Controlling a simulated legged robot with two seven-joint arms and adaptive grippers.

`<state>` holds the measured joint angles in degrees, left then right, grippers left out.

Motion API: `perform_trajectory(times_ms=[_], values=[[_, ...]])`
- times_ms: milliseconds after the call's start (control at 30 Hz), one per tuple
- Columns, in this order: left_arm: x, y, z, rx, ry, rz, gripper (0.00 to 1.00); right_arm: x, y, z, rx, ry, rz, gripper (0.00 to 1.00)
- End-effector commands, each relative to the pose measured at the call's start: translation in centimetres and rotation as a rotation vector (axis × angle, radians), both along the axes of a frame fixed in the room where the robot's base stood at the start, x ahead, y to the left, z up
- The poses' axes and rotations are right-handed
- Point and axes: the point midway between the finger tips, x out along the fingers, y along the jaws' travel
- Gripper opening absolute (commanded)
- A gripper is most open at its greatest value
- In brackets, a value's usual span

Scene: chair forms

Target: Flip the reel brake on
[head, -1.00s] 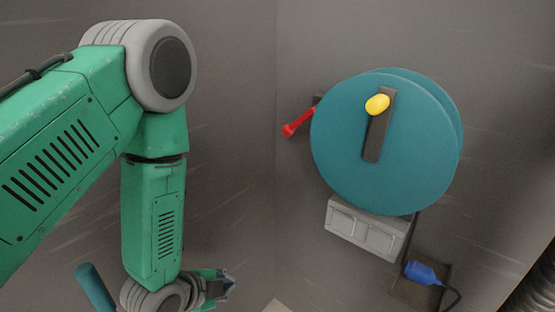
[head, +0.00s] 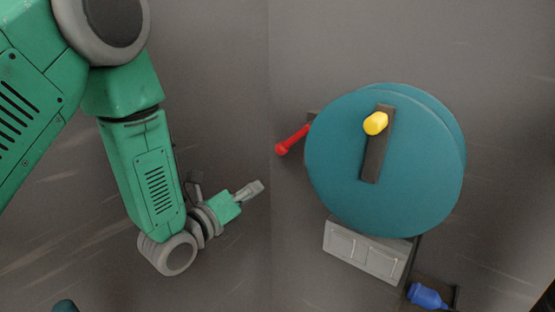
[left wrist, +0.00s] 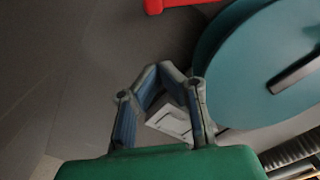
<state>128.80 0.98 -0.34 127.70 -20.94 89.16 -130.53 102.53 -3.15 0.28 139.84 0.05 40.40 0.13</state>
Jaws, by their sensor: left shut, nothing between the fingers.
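The red brake lever (head: 292,140) sticks out down and left from behind the teal reel (head: 335,190) in the head view. The reel carries a dark crank bar (head: 372,160) with a yellow knob (head: 375,123). My left gripper (head: 257,187) is shut and empty, below and left of the lever, apart from it in the picture. In the left wrist view my gripper's fingers (left wrist: 163,70) meet at the tips. Part of the red lever (left wrist: 175,4) shows at the top edge there, and the reel (left wrist: 240,70) is at the right. My right gripper is out of view.
A grey box with two panels (head: 365,250) sits under the reel. A blue plug (head: 427,295) is at the lower right on a dark bracket. Bare grey wall (head: 225,90) lies around the lever and left of the reel.

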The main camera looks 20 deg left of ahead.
Motion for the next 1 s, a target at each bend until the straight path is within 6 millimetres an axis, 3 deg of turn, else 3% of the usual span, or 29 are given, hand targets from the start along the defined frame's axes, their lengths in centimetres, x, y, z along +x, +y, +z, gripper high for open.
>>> perform_trajectory(times_ms=[400, 500, 700, 1000], values=[[8.1, -2.2, -0.2, -0.011, 0.001, 0.003, 0.0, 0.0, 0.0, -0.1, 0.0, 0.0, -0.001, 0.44], [9.6, -1.9, 0.8, -0.012, 0.0, 0.005, 0.0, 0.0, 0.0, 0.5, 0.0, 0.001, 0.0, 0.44], [11.2, -1.8, 1.7, -0.007, 0.002, 0.002, 0.0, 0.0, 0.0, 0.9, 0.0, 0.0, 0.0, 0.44], [11.6, -1.7, 1.7, -0.005, 0.005, 0.001, 0.0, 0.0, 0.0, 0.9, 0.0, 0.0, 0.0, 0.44]])
